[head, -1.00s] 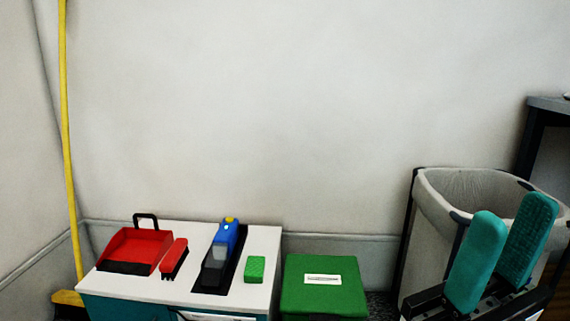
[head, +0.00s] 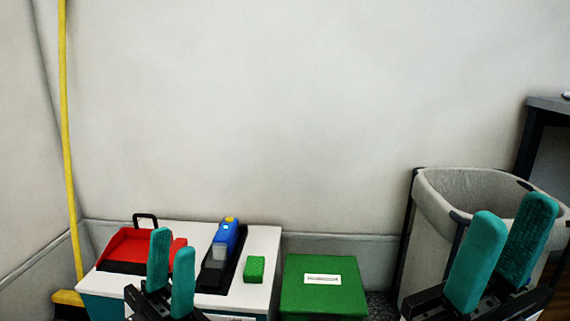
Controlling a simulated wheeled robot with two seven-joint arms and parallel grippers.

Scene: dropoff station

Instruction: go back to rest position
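My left gripper (head: 171,273) is in the head view at the lower left, in front of the white-topped cabinet. Its two teal fingers stand apart with nothing between them. It partly covers the red dustpan and hides most of the red brush. My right gripper (head: 501,258) is at the lower right, in front of the grey bin. Its teal fingers are apart and empty.
The white-topped cabinet (head: 262,236) carries a red dustpan (head: 130,246), a blue handheld vacuum (head: 226,240) and a green sponge (head: 255,269). A green box (head: 323,293) stands beside it. A grey bin (head: 440,205), a yellow broom (head: 68,150) and a dark shelf (head: 540,112) stand at the sides.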

